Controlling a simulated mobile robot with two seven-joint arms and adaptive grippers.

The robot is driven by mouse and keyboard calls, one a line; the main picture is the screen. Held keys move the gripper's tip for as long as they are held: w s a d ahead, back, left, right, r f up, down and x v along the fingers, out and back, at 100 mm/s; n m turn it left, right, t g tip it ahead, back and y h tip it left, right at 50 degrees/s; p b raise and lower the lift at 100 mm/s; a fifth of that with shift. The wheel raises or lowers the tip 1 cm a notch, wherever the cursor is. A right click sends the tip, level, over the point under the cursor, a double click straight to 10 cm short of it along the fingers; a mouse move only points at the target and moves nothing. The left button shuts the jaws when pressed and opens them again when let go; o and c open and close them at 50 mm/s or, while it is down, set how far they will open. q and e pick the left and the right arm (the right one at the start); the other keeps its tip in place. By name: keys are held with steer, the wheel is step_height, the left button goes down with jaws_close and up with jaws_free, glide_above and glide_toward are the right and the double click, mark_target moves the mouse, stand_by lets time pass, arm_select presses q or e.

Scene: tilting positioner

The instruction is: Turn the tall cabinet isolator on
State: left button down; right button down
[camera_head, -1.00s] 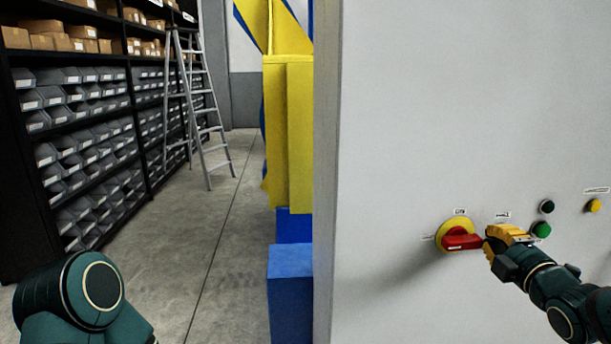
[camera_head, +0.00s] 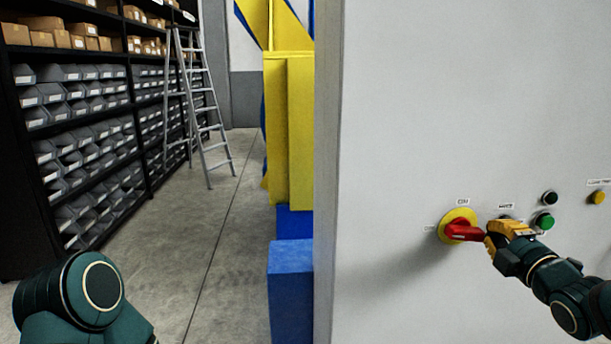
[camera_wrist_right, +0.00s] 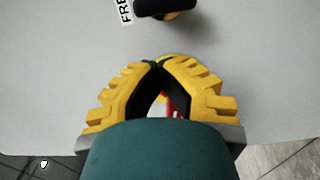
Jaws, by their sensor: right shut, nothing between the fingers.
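The isolator is a red handle (camera_head: 463,233) on a round yellow plate (camera_head: 457,216), on the pale grey cabinet face (camera_head: 420,110). The handle points right, its right end tipped slightly down. My right gripper (camera_head: 488,242) is at that right end, its yellow fingers close against it; whether they touch is unclear. In the right wrist view, the fingertips of my right gripper (camera_wrist_right: 161,63) meet, and a bit of the red handle (camera_wrist_right: 172,104) shows through the gap behind them. The gripper is shut and holds nothing. My left gripper is out of view.
A green button (camera_head: 543,221), a black button (camera_head: 550,198) and a yellow lamp or button (camera_head: 598,197) sit right of the isolator. A dark selector (camera_wrist_right: 166,8) shows in the wrist view. Left of the cabinet are blue and yellow machinery (camera_head: 291,130), a stepladder (camera_head: 200,100) and shelving.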

steer(key=shift+w+a+f, duration=0.1)
steer(key=shift+a+f, duration=0.25)
steer(key=shift+f, duration=1.4)
steer(key=shift+f+b, duration=0.15)
steer(key=shift+b, duration=0.15)
steer(key=shift+d, duration=0.1)
steer(key=shift+s+d+f, duration=0.1)
steer(key=shift+s+d, duration=0.1)
steer(key=shift+s, duration=0.75)
steer(key=shift+s+d+f, duration=0.1)
steer(key=shift+s+d, duration=0.05)
steer(key=shift+s, duration=0.75)
steer(key=shift+s+d, duration=0.2)
steer(key=shift+s, duration=0.75)
